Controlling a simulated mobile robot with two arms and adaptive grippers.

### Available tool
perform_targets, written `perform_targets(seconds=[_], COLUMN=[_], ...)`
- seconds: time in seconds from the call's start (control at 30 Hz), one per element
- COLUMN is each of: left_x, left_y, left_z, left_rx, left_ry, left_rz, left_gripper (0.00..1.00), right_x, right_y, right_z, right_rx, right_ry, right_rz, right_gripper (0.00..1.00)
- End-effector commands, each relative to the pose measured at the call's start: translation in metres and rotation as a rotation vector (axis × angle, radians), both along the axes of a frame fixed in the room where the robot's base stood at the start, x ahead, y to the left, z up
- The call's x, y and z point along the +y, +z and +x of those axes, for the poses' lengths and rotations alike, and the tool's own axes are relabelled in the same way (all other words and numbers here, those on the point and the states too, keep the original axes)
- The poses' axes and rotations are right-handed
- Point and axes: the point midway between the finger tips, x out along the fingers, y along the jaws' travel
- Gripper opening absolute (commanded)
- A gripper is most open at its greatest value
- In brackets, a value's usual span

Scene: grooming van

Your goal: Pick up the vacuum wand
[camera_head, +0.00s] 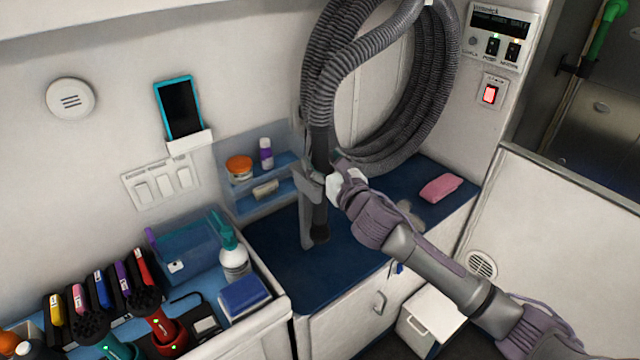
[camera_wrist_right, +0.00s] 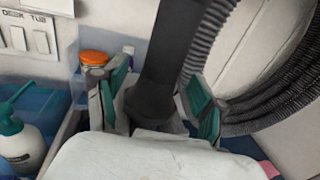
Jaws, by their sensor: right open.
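The vacuum wand (camera_head: 319,218) is a dark upright tube at the lower end of the grey ribbed hose (camera_head: 340,70), in front of the back wall. My right gripper (camera_head: 322,176) reaches in from the lower right and is at the wand's middle, hiding part of it. In the right wrist view, the black wand (camera_wrist_right: 172,65) stands between the two green-padded fingers of my right gripper (camera_wrist_right: 155,100). The fingers are open, one on each side of it. The wand's lower part is hidden there by the gripper body. My left gripper is not in view.
A blue-topped counter (camera_head: 285,265) lies below, with a pink cloth (camera_head: 441,188). A wall shelf (camera_head: 270,190) holds an orange-lidded jar (camera_head: 239,168) and a small bottle. A spray bottle (camera_head: 233,260) and several clippers stand at lower left. A control panel (camera_head: 500,35) is upper right.

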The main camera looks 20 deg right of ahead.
Motion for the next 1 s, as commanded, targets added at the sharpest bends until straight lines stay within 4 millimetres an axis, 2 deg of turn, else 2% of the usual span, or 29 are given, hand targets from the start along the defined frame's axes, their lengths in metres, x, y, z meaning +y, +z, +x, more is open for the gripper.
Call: perform_targets(seconds=[0.03, 0.17, 0.43, 0.83, 0.87, 1.0], left_x=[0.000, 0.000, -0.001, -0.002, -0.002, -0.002], left_y=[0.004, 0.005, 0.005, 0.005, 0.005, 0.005], left_z=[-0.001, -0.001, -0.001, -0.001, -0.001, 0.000], left_rx=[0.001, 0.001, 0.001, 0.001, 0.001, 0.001], left_ry=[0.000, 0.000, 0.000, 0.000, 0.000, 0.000], left_rz=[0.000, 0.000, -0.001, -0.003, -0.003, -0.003], left_gripper=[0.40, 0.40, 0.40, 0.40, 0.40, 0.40], right_x=[0.001, 0.003, 0.003, 0.003, 0.003, 0.003], right_y=[0.003, 0.001, 0.000, 0.000, 0.000, 0.002], right_z=[0.008, 0.018, 0.020, 0.020, 0.020, 0.020], right_rx=[-0.002, 0.000, -0.001, 0.000, 0.000, -0.004], right_ry=[-0.001, 0.000, 0.001, 0.000, 0.000, 0.001], right_rz=[0.003, 0.001, 0.000, 0.001, 0.001, 0.001], right_gripper=[0.70, 0.70, 0.70, 0.03, 0.00, 0.00])
